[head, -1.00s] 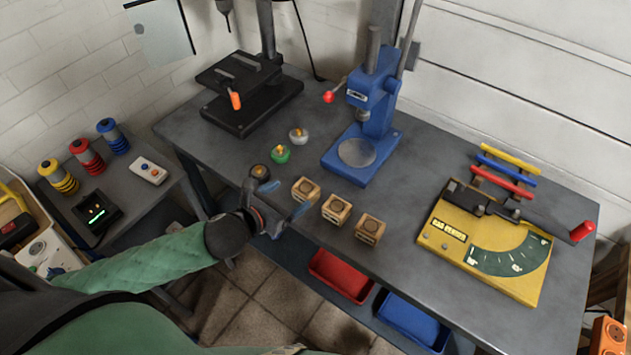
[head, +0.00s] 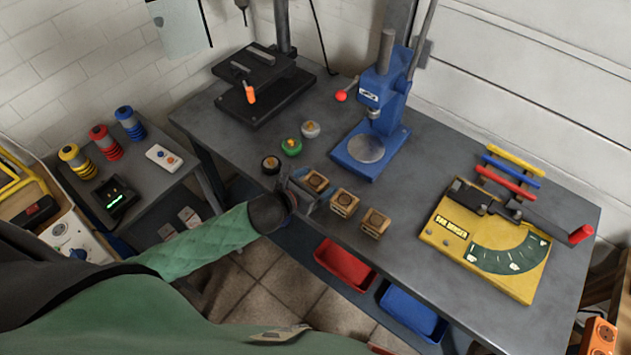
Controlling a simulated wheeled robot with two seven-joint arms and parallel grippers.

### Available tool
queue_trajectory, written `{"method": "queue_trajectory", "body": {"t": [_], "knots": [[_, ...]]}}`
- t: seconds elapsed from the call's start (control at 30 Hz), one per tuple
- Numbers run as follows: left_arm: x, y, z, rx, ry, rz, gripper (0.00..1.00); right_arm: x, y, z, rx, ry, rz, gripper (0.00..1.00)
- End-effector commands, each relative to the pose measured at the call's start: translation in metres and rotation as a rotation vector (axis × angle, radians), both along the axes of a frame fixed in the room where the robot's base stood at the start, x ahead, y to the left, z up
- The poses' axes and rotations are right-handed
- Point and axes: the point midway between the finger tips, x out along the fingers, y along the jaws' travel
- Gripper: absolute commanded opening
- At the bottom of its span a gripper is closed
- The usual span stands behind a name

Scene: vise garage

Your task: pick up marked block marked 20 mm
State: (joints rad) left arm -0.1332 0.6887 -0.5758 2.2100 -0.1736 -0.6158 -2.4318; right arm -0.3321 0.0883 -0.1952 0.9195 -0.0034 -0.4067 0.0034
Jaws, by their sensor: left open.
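Three small wooden blocks with dark round tops stand in a row near the bench's front edge: a left block (head: 316,181), a middle block (head: 344,202) and a right block (head: 376,222). Their size marks are too small to read, so I cannot tell which is the 20 mm one. My left gripper (head: 303,188) is open at the left block, reaching in from the front left. It partly hides that block's front and left side, and I cannot tell whether the fingers touch it. My right gripper is not in view.
Black, green and grey knobbed pieces (head: 291,147) stand behind the left gripper. A blue press (head: 383,110) stands behind the blocks, and a yellow bar bender (head: 485,240) to the right. Red (head: 344,265) and blue (head: 413,311) bins sit below the front edge.

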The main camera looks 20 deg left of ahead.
Motion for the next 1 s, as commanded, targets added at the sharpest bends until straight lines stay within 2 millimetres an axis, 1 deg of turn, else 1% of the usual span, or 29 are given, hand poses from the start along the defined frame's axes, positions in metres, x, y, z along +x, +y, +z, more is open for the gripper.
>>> {"method": "queue_trajectory", "body": {"t": [0.1,0.27,0.3,0.37,0.4,0.53,0.57,0.83,0.93,1.0], "knots": [[0.0023,-0.0012,-0.001,-0.001,0.0,0.0,0.8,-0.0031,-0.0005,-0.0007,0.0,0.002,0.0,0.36],[0.0022,-0.0012,-0.0013,0.0,0.0,0.0,0.8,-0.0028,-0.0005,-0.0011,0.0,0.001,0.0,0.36],[0.0023,-0.0011,-0.0013,0.0,0.0,0.0,0.78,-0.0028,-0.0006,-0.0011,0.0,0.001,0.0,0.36],[0.0022,-0.0011,-0.0011,0.0,0.0,0.0,0.66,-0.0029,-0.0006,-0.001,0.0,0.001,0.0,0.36],[0.0022,-0.0011,-0.0011,0.0,0.0,0.0,0.58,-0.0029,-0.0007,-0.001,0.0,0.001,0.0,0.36],[0.0021,-0.001,-0.0011,0.0,0.0,0.0,0.33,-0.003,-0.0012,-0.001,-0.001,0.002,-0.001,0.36],[0.0021,-0.001,-0.0011,0.0,0.0,0.0,0.31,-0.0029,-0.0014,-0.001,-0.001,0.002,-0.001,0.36],[0.0022,-0.0011,0.0003,0.0,0.0,0.0,0.31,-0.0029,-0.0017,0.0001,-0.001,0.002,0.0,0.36],[0.0022,-0.001,0.0041,0.0,-0.001,0.0,0.31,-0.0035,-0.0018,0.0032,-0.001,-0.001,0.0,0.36],[0.0024,-0.0009,0.0086,0.001,-0.002,-0.001,0.31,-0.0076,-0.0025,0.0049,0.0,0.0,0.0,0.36]]}}
